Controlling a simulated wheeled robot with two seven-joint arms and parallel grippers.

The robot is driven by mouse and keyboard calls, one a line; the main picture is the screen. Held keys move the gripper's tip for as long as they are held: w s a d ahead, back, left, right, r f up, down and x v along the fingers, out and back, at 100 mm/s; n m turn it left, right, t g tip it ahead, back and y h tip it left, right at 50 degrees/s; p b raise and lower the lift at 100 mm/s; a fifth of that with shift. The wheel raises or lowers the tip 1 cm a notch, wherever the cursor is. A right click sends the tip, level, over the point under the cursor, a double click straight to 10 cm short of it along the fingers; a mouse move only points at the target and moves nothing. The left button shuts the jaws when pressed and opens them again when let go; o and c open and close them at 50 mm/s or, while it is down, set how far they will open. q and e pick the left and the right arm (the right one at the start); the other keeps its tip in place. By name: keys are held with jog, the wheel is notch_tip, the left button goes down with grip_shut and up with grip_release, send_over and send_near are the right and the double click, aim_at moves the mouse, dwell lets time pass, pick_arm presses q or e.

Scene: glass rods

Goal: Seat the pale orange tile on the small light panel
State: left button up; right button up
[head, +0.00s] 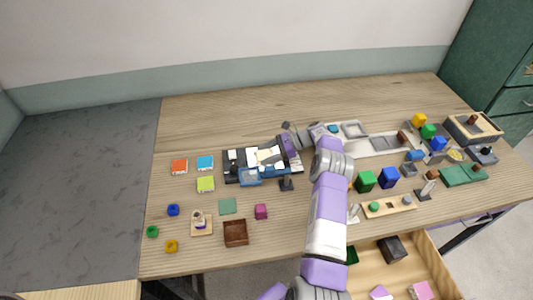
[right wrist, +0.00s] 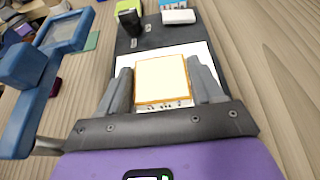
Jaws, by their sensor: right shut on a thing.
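The pale orange tile (right wrist: 162,79) is cream-faced with an orange edge. In the right wrist view it sits between the two grey fingers of my right gripper (right wrist: 165,85), which is shut on it. A white panel (right wrist: 201,52), likely the small light panel, shows behind and around the tile on a dark board. I cannot tell whether the tile touches the panel. In the head view the tile (head: 268,156) is a small pale patch, with my right gripper (head: 278,153) at it from the right. My left gripper is not in view.
The dark board (right wrist: 190,34) also carries a black cylinder (right wrist: 130,22) and a white block (right wrist: 178,16). A blue frame (right wrist: 66,32) stands close on the left. Orange (head: 180,167), blue (head: 205,162) and lime (head: 206,184) tiles lie left of the board. Bare wood surrounds them.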

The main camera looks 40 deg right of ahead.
jog(key=o, duration=1.2)
notch_tip(320, 180, up, 10)
jog(key=shift+r+p, duration=0.1)
jog(key=shift+p, duration=0.45)
